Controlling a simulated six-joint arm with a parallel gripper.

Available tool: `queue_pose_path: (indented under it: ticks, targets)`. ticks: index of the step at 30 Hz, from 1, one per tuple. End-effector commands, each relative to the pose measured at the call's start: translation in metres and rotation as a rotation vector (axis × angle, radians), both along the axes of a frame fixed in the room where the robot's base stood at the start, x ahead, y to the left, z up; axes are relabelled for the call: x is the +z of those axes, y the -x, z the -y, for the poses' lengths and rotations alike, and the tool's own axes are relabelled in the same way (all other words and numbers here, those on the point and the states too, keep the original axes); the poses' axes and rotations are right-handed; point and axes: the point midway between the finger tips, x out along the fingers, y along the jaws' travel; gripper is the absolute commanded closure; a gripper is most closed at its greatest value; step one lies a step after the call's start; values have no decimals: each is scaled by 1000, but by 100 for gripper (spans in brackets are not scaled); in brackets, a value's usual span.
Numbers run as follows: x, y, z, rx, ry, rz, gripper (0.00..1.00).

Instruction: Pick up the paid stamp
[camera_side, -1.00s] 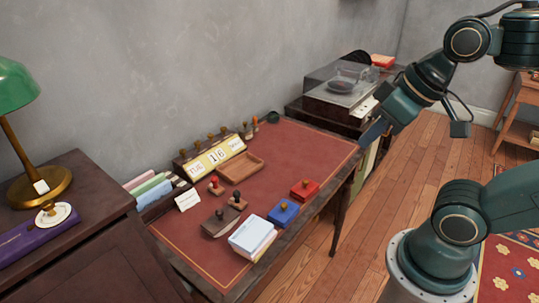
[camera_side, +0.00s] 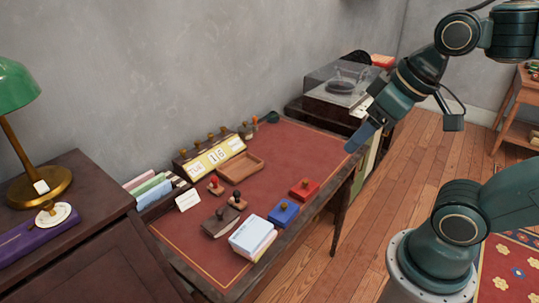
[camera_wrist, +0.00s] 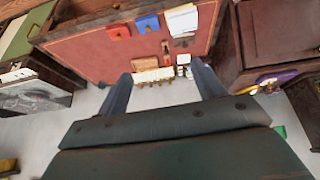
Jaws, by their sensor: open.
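Several small stamps are on the red-topped desk (camera_side: 310,148). A red-handled stamp (camera_side: 216,186) and a black-handled stamp (camera_side: 237,200) stand in front of the date display (camera_side: 212,160). More wooden-handled stamps (camera_side: 197,144) line up behind the display, and an orange-topped one (camera_side: 255,124) stands at its right end. I cannot read which is the paid stamp. My gripper (camera_side: 362,136) is open and empty, above the desk's right end and well apart from the stamps. In the wrist view its fingers (camera_wrist: 163,88) are spread, with the desk beyond them.
A wooden tray (camera_side: 241,167), red ink pad (camera_side: 304,190), blue ink pad (camera_side: 284,212) and white paper stack (camera_side: 252,237) are on the desk. A green lamp (camera_side: 15,88) is at left. The desk's right half is clear.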

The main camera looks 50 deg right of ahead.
Motion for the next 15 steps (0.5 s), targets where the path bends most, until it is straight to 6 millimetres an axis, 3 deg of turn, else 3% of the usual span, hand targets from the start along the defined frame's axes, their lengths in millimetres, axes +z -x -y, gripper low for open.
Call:
queue_pose_path:
  ticks: [5,15]
  targets:
    - [8,-27,-2,47,13,-16,32]
    - [16,-102,-3,175,41,-49,32]
